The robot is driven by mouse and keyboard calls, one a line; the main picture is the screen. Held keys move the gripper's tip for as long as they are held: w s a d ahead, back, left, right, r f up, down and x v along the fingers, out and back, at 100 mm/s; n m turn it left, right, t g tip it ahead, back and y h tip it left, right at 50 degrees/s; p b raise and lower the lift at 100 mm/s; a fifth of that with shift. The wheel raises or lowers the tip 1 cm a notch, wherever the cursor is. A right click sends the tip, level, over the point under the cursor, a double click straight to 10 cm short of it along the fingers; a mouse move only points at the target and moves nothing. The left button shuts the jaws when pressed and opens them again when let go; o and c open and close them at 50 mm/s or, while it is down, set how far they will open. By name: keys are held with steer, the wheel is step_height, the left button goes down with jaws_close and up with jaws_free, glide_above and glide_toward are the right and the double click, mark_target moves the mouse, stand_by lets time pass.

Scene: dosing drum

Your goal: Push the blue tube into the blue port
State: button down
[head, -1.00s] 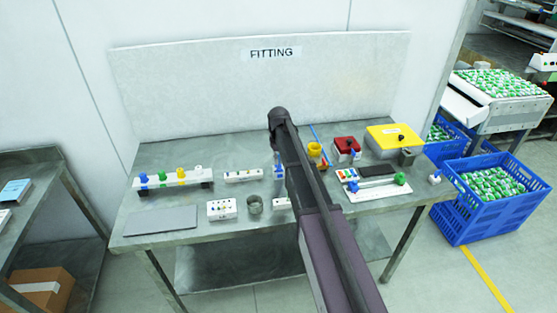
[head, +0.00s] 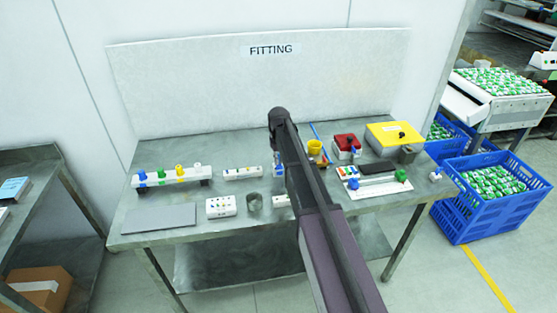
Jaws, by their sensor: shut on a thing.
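A thin blue tube (head: 316,132) shows just right of my arm, slanting toward the yellow cup. Its lower part is hard to follow, and I cannot tell what holds it. White blocks with small coloured ports lie on the bench: one (head: 242,173) left of my arm and one (head: 221,206) nearer the front. The ports are too small to tell which one is blue. My gripper is hidden behind my own arm, so its fingers do not show.
A rack with coloured knobs (head: 170,183) and a grey plate (head: 159,217) are at the left. A grey cup (head: 253,202) stands in front. A yellow cup (head: 315,149), red box (head: 347,142) and yellow box (head: 395,135) are at the right.

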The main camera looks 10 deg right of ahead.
steer(key=shift+f, duration=0.25)
steer(key=c, duration=0.7)
jaws_free()
steer(key=shift+r, duration=0.25)
